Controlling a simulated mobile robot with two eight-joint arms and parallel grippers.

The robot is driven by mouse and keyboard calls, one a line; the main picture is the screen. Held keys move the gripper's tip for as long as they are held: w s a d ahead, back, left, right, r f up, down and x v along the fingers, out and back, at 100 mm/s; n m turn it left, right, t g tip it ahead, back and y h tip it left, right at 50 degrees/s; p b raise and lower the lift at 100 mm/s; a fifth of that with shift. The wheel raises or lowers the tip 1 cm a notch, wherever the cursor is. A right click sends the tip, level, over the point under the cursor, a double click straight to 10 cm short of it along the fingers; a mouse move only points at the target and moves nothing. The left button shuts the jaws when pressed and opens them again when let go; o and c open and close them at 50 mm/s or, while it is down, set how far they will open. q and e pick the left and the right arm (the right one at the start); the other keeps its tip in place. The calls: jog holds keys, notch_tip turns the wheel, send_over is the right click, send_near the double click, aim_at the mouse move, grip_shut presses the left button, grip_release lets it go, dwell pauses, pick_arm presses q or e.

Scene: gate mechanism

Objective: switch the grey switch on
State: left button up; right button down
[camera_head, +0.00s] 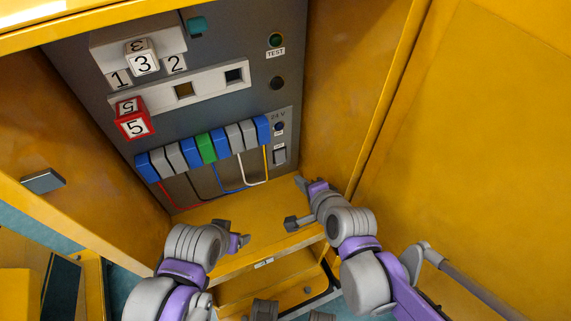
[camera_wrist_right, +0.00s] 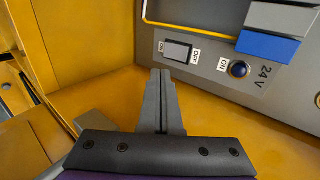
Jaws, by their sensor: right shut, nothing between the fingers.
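My right gripper (camera_head: 299,183) is below the switch in the head view. In the wrist view its shut, empty fingers (camera_wrist_right: 161,73) point at the panel just below the switch, seemingly apart from it. My left gripper (camera_head: 241,239) is further left, above the yellow ledge; its fingers are too small to read.
A dark blue round button (camera_wrist_right: 239,69) sits beside the switch. A row of blue, grey and green terminals (camera_head: 206,147) with coloured wires is to its left. Numbered cubes (camera_head: 142,63) are higher up. Yellow cabinet walls (camera_head: 345,80) bound the space; the yellow ledge (camera_head: 205,215) lies below.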

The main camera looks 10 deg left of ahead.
aim_at(281, 160)
jog(key=x, duration=0.6)
jog(key=r+b+x, duration=0.1)
jog(key=x, duration=0.2)
jog(key=shift+w+a+f, duration=0.1)
jog(key=shift+w+a, duration=0.3)
jog(key=shift+w, duration=0.15)
jog(key=shift+w+a+f, duration=0.1)
jog(key=shift+w+a, duration=0.2)
jog(key=shift+w, duration=0.15)
jog(key=shift+w+a+f+b, duration=0.1)
jog(key=shift+f+b, duration=0.15)
jog(key=shift+b, duration=0.45)
jog(key=shift+r, duration=0.2)
